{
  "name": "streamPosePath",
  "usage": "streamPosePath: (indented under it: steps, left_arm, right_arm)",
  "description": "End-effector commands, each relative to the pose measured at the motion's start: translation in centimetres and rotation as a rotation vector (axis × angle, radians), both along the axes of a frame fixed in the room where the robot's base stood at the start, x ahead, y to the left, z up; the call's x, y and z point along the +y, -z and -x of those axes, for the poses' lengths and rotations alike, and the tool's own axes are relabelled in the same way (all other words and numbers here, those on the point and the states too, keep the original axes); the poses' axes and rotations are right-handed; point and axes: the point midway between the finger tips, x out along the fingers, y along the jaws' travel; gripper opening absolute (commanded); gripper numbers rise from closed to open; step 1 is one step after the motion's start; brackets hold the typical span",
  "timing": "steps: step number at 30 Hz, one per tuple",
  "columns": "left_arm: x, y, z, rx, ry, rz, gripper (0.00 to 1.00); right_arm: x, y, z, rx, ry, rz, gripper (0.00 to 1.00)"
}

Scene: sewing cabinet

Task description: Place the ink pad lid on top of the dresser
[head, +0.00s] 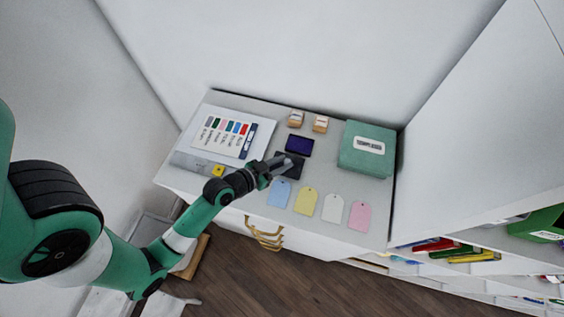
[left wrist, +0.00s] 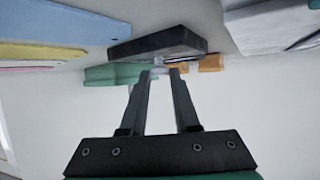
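The ink pad lid (head: 293,171), a flat dark rectangle, lies on the dresser top (head: 330,180), just in front of the ink pad (head: 299,145) with its dark purple face. My left gripper (head: 280,163) reaches in from the left over the lid and covers part of it. In the left wrist view, a black block (left wrist: 158,42), apparently the lid, sits beyond the fingertips (left wrist: 163,72). The fingers are apart with nothing visible between them. Contact with the lid cannot be told. My right gripper is not in view.
A green box (head: 366,149) stands at the right of the top. Two wooden stamps (head: 296,118) stand at the back. A colour chart (head: 228,135) lies left. Several paper tags (head: 306,201) line the front. A shelf unit (head: 470,130) rises at the right.

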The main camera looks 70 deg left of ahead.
Motion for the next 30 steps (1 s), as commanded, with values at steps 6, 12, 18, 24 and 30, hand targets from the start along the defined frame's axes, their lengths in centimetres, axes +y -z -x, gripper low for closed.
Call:
streamPosePath:
  steps: [6, 12, 18, 24, 30]
  left_arm:
    - [0.0, 0.0, 0.0, 0.001, 0.0, 0.0, 0.58]
    - [0.0, -0.1, 0.0, 0.001, 0.0, 0.0, 0.58]
    - [-0.4, -1.0, 1.7, 0.003, -0.003, 0.002, 0.58]
    - [-1.6, -3.1, 6.0, 0.003, -0.007, 0.003, 0.58]
    - [-2.5, -4.6, 9.4, 0.003, -0.008, 0.004, 0.58]
  right_arm:
    - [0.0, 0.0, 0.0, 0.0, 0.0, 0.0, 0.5]
    - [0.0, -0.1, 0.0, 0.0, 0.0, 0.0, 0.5]
    - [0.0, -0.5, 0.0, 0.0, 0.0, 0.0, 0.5]
    - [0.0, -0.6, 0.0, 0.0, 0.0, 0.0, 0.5]
    - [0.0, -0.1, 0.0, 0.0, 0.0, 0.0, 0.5]
